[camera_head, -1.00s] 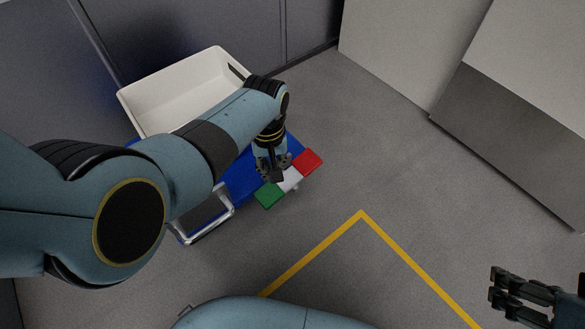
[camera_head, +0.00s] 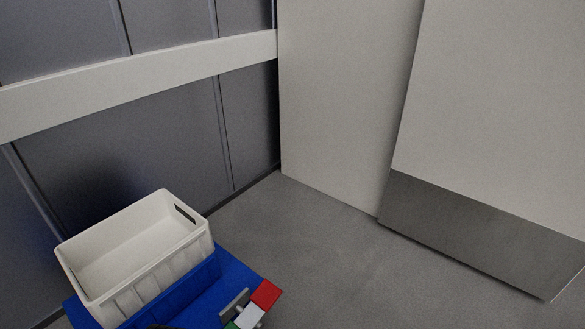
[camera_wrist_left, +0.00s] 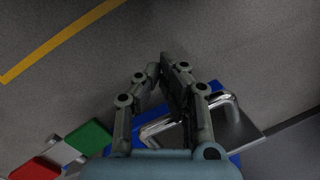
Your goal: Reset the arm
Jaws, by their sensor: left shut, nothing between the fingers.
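My left gripper (camera_wrist_left: 158,75) shows in the left wrist view with its fingers closed together at the tips and nothing between them. It hangs over the grey floor and the edge of a blue cart (camera_wrist_left: 220,88) with a metal handle (camera_wrist_left: 235,105). In the head view now, neither gripper shows. The blue cart (camera_head: 235,275) is at the lower left of that view.
A white crate (camera_head: 130,250), empty as far as I see, sits on the blue cart. Red (camera_head: 266,294), white and green blocks are at the cart's edge. A grey wall and pale panels (camera_head: 345,110) stand behind. Grey floor (camera_head: 300,240) is clear.

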